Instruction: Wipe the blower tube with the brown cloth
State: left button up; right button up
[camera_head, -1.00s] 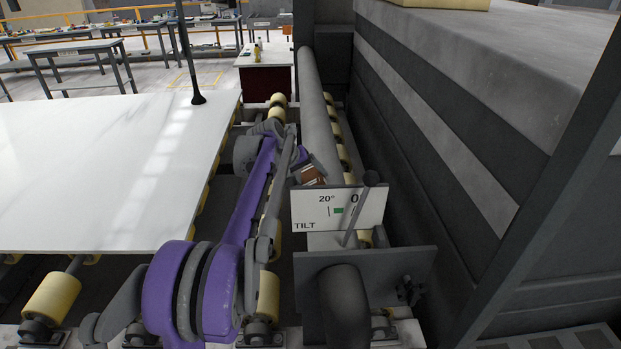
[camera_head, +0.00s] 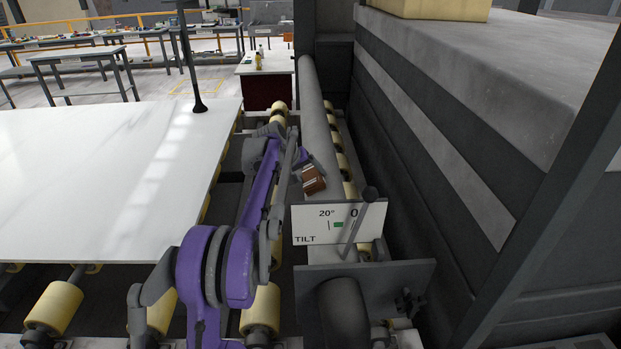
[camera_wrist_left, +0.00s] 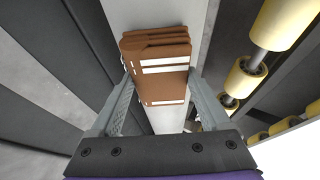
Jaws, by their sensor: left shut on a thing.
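The blower tube (camera_head: 316,105) is a long grey cylinder running away from me beside the dark machine wall. The brown cloth (camera_head: 313,180) is a folded bundle with white stripes, against the near part of the tube. It also shows in the left wrist view (camera_wrist_left: 160,75), lying over the pale tube (camera_wrist_left: 150,12). My left gripper (camera_head: 306,176) is shut on the cloth, with one finger on each side of it in the left wrist view (camera_wrist_left: 157,85). Whether the cloth presses on the tube is hard to tell. My right gripper is not in view.
A white TILT sign (camera_head: 338,224) and a dark lever (camera_head: 360,220) stand just in front of the cloth. Yellow rollers (camera_head: 341,160) line the tube's right side. A white slab (camera_head: 90,180) lies at left. The machine wall (camera_head: 430,150) bounds the right.

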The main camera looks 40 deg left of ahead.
pick_arm(q)
jog(key=shift+s, duration=0.15)
jog(key=shift+r, duration=0.1)
jog(key=shift+s+a+r+p, duration=0.25)
jog(key=shift+a+r, duration=0.15)
jog(key=shift+r, duration=0.4)
jog(key=shift+s+a+r+p, duration=0.15)
jog(key=shift+a+r, duration=0.25)
jog(key=shift+r, duration=0.4)
jog(key=shift+a+v, duration=0.25)
jog(key=shift+v, duration=0.85)
jog(key=shift+w, duration=0.15)
jog(key=r, duration=0.1)
jog(key=s+a+r, duration=0.1)
jog(key=shift+a+r, duration=0.1)
jog(key=shift+r, duration=0.15)
